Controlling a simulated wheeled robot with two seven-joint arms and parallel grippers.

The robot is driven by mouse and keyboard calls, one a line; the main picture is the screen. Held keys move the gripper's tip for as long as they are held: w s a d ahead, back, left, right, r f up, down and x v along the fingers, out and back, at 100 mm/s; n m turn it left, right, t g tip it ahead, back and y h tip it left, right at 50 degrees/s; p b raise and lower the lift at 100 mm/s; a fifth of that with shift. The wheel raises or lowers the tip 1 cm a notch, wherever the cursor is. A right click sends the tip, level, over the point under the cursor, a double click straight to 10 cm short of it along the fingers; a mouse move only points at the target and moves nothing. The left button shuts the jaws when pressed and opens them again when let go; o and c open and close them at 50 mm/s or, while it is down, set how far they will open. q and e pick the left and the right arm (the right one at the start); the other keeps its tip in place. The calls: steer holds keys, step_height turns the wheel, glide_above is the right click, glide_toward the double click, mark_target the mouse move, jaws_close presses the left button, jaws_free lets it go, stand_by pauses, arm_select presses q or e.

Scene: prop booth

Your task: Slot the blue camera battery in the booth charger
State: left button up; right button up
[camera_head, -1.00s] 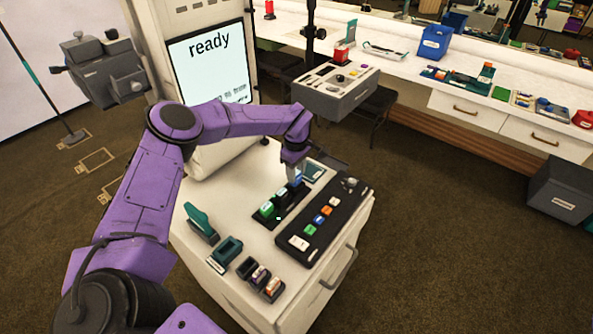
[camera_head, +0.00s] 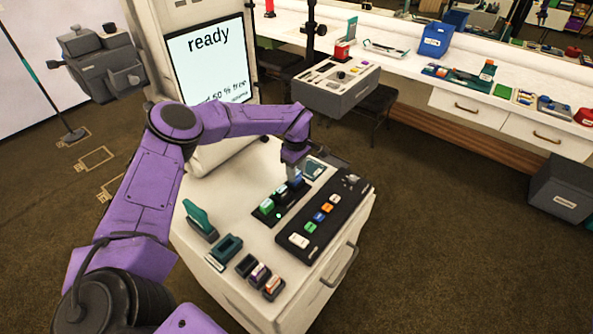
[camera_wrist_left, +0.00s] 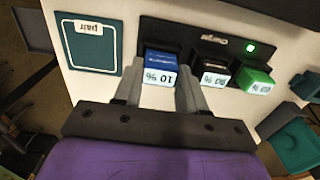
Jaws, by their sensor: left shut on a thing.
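The blue battery (camera_wrist_left: 160,68), with a "10 %" label, is between the fingers of my left gripper (camera_wrist_left: 158,92) in the left wrist view. The gripper is shut on it. The battery is at the end bay of the black charger (camera_wrist_left: 168,32), and its labelled end sticks out; whether it is fully down cannot be told. A black battery (camera_wrist_left: 214,74) and a green battery (camera_wrist_left: 256,80) sit in the other bays. A green light shows on the charger. In the head view my left gripper (camera_head: 294,172) points down over the charger (camera_head: 290,206), largely hiding the blue battery.
A black panel of coloured buttons (camera_head: 323,216) lies right of the charger. A teal-framed "pair" pad (camera_wrist_left: 90,45) is beside the blue battery's bay. A teal holder (camera_head: 226,248) and small dark blocks stand at the near side. A screen reading "ready" (camera_head: 209,60) stands behind.

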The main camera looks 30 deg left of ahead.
arm_select(q)
steer(key=shift+f, duration=0.15)
steer(key=shift+f+b, duration=0.4)
steer(key=shift+b, duration=0.1)
steer(key=o, duration=1.2)
steer(key=shift+c, duration=0.2)
steer(key=shift+r+p, duration=2.45)
steer(key=shift+r, duration=1.15)
steer(key=shift+f, duration=0.1)
